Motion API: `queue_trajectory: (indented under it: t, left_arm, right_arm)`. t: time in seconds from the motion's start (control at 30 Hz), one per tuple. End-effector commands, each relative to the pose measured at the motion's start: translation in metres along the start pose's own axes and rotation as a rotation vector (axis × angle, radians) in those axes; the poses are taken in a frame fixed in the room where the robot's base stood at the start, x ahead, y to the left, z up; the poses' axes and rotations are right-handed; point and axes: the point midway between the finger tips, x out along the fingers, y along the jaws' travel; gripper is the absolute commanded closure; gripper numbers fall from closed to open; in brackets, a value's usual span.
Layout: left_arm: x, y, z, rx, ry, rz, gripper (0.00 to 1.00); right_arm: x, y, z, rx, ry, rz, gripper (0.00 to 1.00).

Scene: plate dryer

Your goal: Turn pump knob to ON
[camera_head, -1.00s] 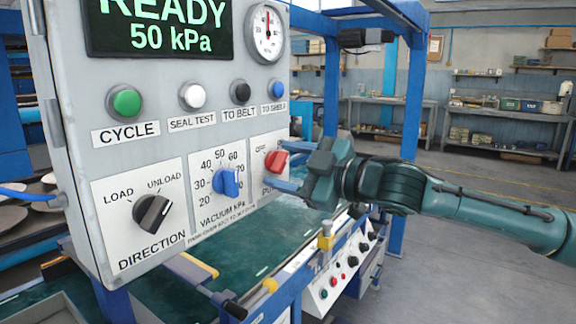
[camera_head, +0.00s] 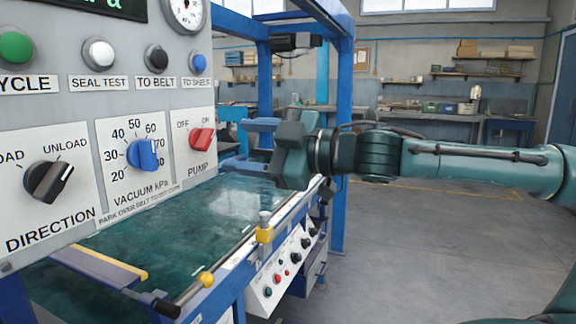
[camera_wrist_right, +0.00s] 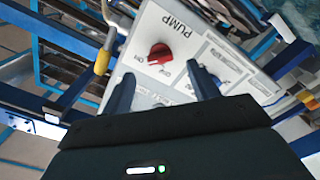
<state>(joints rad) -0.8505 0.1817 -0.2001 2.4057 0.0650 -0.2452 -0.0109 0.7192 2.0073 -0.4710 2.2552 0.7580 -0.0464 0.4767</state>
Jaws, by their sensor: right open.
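The red pump knob (camera_head: 201,139) sits on the PUMP plate (camera_head: 197,160) at the right edge of the grey control panel. Its handle slants up to the right, toward the ON side of the labels. It also shows in the right wrist view (camera_wrist_right: 158,54), with its pointer end toward the left label. My right gripper (camera_head: 243,146) is open and empty, a short way right of the knob and apart from it. Its two blue fingers (camera_wrist_right: 163,88) frame the plate in the wrist view, without touching the knob. My left gripper is not in view.
Left of PUMP are the blue vacuum knob (camera_head: 143,154) and black direction knob (camera_head: 48,181). Buttons, including a blue one (camera_head: 197,62), line up above. A green belt (camera_head: 150,240) and blue frame lie below. The floor (camera_head: 420,240) at right is clear.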

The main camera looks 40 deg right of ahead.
Motion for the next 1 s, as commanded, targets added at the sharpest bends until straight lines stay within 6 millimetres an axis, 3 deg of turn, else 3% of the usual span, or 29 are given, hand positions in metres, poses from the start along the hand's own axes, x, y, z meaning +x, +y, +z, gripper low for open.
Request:
queue_trajectory:
  t: [0.2, 0.4, 1.0]
  left_arm:
    - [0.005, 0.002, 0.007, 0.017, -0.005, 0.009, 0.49]
    - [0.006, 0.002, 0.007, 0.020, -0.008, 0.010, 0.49]
    - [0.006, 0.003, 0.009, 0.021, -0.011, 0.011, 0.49]
  right_arm:
    - [-0.038, 0.001, 0.000, -0.002, -0.004, 0.006, 0.40]
    - [-0.059, 0.001, 0.000, 0.001, -0.003, 0.002, 0.40]
    - [-0.065, 0.001, 0.000, 0.003, -0.001, 0.002, 0.40]
